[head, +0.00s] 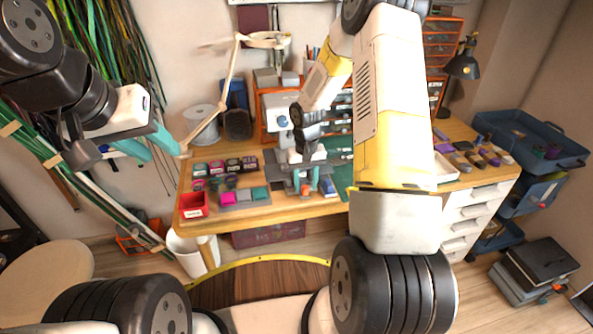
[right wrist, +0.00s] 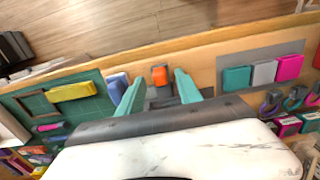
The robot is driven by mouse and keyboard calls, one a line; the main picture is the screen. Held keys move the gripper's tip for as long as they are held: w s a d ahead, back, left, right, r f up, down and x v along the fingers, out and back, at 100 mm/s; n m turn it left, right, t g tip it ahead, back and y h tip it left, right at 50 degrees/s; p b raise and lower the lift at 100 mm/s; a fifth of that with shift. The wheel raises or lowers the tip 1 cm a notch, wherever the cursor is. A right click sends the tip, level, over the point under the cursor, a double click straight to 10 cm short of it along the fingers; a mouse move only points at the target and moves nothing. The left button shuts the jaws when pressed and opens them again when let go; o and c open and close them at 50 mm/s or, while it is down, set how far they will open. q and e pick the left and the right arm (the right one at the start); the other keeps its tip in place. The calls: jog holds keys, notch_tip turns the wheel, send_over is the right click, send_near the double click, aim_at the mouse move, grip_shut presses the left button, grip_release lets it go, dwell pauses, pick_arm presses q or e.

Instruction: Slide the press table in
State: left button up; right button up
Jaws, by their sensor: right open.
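The press (head: 283,122), white with a blue part, stands at the back of the workbench, partly hidden by my right arm. Its grey table sticks out toward the bench's front edge. In the right wrist view an orange block (right wrist: 160,75) sits on a grey strip (right wrist: 161,95) that seems to be part of the press table. My right gripper (head: 306,190) is over the front of the bench, pointing down. It is open, its teal fingertips (right wrist: 160,78) on either side of the orange block; contact cannot be told. My left gripper (head: 152,150) is open and empty, left of the bench.
Colour blocks (right wrist: 264,72) lie on a grey mat beside the right gripper, with a red box (head: 193,204) further left. A blue block (right wrist: 117,86) and a green mat (right wrist: 62,105) lie on its other side. A lamp arm (head: 222,92) stands near my left gripper.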

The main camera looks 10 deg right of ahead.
jog(key=shift+f, duration=1.05)
jog(key=shift+c, duration=0.2)
